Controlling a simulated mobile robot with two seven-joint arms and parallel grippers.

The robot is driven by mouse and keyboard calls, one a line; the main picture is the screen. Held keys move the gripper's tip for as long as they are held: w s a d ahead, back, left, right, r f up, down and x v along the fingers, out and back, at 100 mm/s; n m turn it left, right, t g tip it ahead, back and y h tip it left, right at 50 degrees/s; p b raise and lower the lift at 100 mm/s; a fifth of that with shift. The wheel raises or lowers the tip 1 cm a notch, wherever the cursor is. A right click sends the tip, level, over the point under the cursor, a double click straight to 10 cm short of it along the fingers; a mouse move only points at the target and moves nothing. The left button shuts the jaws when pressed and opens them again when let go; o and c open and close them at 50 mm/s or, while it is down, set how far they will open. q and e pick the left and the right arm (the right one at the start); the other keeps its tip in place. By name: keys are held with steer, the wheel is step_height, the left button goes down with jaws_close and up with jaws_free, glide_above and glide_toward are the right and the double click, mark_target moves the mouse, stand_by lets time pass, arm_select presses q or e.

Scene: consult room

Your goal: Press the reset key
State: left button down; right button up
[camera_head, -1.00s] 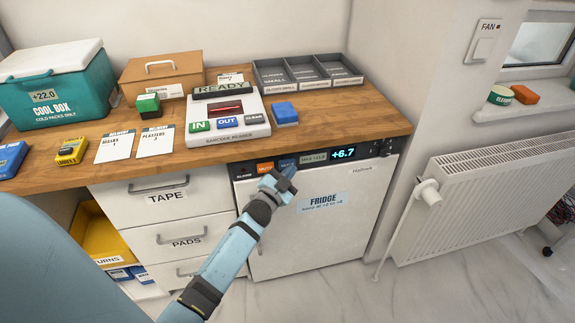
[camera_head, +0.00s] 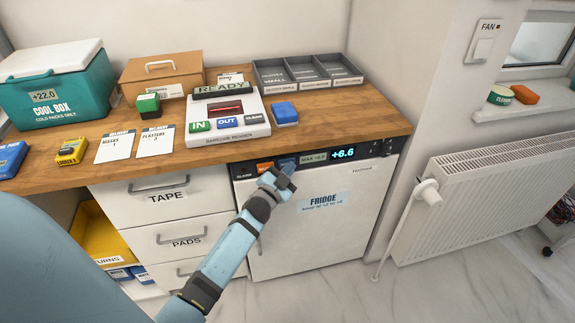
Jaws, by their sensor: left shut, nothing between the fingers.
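The fridge (camera_head: 300,235) has a dark control panel along its top edge, under the worktop. The panel carries an orange key (camera_head: 265,167), a blue key (camera_head: 287,162), a MAX readout (camera_head: 313,157) and a lit display (camera_head: 343,154) reading +6.6. The blue key's label is mostly hidden by my gripper, so I cannot read it. My left gripper (camera_head: 287,171) is shut and empty, with its tips at the lower part of the blue key. I cannot tell whether they touch it. My right gripper is not in view.
The wooden worktop (camera_head: 345,117) overhangs just above the panel. It holds a barcode reader (camera_head: 228,118), a blue block (camera_head: 285,113), a grey divided tray (camera_head: 308,71) and a cool box (camera_head: 55,85). Drawers (camera_head: 168,206) stand left of the fridge, a radiator (camera_head: 490,195) right.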

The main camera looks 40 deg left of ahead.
arm_select(q)
steer(key=shift+d, duration=0.1)
steer(key=shift+s+d, duration=0.6)
